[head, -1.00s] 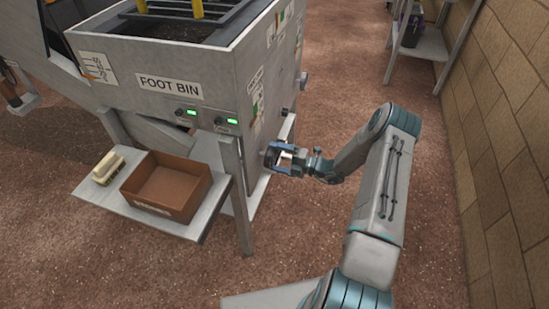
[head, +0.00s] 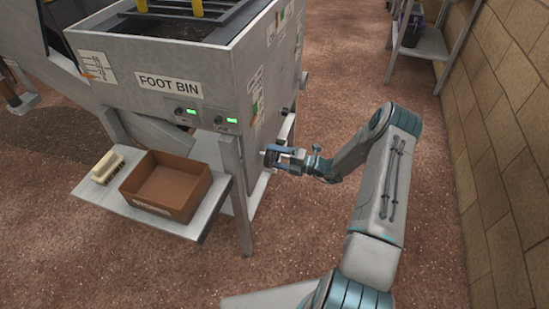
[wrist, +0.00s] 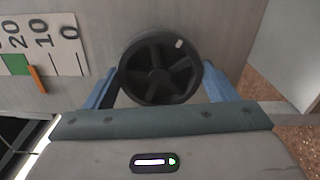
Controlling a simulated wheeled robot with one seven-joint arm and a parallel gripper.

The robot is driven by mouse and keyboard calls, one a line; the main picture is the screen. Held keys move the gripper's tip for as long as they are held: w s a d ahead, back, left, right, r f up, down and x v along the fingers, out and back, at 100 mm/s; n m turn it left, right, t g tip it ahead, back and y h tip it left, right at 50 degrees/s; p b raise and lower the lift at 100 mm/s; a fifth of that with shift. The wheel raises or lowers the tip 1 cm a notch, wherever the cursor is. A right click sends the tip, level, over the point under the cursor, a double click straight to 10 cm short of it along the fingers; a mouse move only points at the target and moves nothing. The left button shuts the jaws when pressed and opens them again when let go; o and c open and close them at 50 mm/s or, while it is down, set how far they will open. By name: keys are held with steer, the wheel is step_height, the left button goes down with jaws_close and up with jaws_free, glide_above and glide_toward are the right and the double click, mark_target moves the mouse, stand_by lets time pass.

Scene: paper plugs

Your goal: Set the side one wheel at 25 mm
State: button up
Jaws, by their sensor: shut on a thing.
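The side wheel (wrist: 158,68) is dark and spoked, with a pale mark at its upper right rim. My gripper (wrist: 161,75) has its blue fingers on either side of the wheel and is shut on it. A scale plate (wrist: 55,22) at the upper left reads 0, 10 and 20 from right to left, with a green band. An orange pointer (wrist: 37,79) stands between 10 and 20, by the band's right edge. In the head view my gripper (head: 268,155) is at the right side of the foot bin (head: 160,60); the wheel is not clear there.
A shelf (head: 160,226) in front of the bin holds a brown open box (head: 165,187) and a cream block-like object (head: 107,167). A metal leg (head: 240,195) stands close to my gripper. A brick wall (head: 508,140) runs along the right, with open floor between.

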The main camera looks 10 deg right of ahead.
mark_target(273, 157)
steer(key=n+b, duration=0.2)
steer(key=n, duration=0.3)
steer(key=shift+f+n, duration=0.1)
steer(key=shift+n, duration=0.2)
steer(key=n+b, duration=0.2)
steer(key=n, duration=0.3)
steer(key=shift+n, duration=0.3)
steer(key=n+b, duration=0.2)
steer(key=n, duration=0.3)
steer(key=shift+b, duration=0.3)
steer(key=n+b, duration=0.2)
steer(key=n, duration=0.3)
steer(key=shift+b, duration=0.4)
steer(key=o, duration=1)
steer(key=shift+p+v, duration=0.5)
steer(key=shift+v, duration=1.5)
